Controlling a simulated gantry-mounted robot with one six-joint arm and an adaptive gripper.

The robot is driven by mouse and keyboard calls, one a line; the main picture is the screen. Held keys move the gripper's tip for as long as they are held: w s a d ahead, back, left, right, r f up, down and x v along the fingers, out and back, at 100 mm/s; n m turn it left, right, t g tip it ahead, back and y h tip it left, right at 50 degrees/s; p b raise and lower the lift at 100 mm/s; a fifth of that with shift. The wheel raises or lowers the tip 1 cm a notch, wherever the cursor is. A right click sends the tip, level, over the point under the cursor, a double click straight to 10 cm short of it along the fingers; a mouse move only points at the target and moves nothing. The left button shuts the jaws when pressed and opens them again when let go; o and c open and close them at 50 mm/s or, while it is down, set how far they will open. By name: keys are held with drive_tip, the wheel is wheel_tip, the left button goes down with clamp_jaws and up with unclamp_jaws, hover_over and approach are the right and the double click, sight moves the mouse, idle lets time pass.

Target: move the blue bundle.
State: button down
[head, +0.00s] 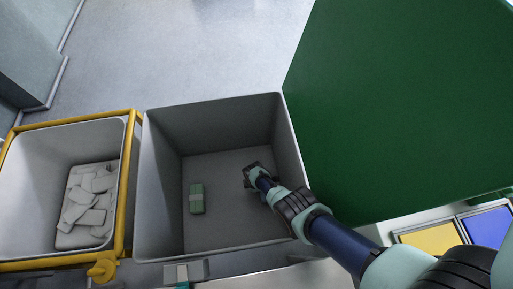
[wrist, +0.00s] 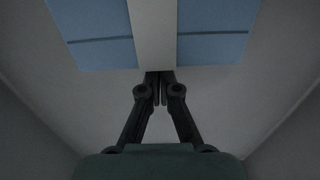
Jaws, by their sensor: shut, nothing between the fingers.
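The blue bundle (wrist: 95,18) fills the top of the wrist view, with a pale band (wrist: 153,35) around its middle. My gripper (wrist: 160,78) is shut and empty, its fingertips pointing at the lower edge of the band. I cannot tell whether they touch it. In the head view my gripper (head: 250,176) is down inside the grey bin (head: 160,185), towards its right side. The blue bundle cannot be made out in the head view; my gripper and arm cover part of the bin there.
A green bundle (head: 197,205) with a pale band lies on the bin floor, left of my gripper. A bin with a yellow frame (head: 129,185) holds several pale packets (head: 88,205) at left. A large green surface (head: 400,95) stands at right, near yellow (head: 432,240) and blue (head: 488,224) panels.

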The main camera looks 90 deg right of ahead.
drive_tip(key=shift+w+a+f+b, duration=0.1)
drive_tip(key=shift+w+b, duration=0.05)
drive_tip(key=shift+w, duration=0.35)
drive_tip(key=shift+w+a+f+b, duration=0.1)
drive_tip(key=shift+w+b, duration=0.05)
drive_tip(key=shift+w, duration=0.3)
drive_tip(key=r+p, duration=0.1)
drive_tip(key=w+r+p, duration=0.1)
drive_tip(key=shift+w+a+r, duration=0.2)
drive_tip(key=shift+w+r, duration=0.1)
drive_tip(key=shift+r, duration=0.05)
wheel_tip(320, 180, up, 8)
drive_tip(key=p, duration=0.6)
drive_tip(key=shift+s+p, duration=0.25)
drive_tip(key=shift+p, duration=0.1)
drive_tip(key=shift+f, duration=0.15)
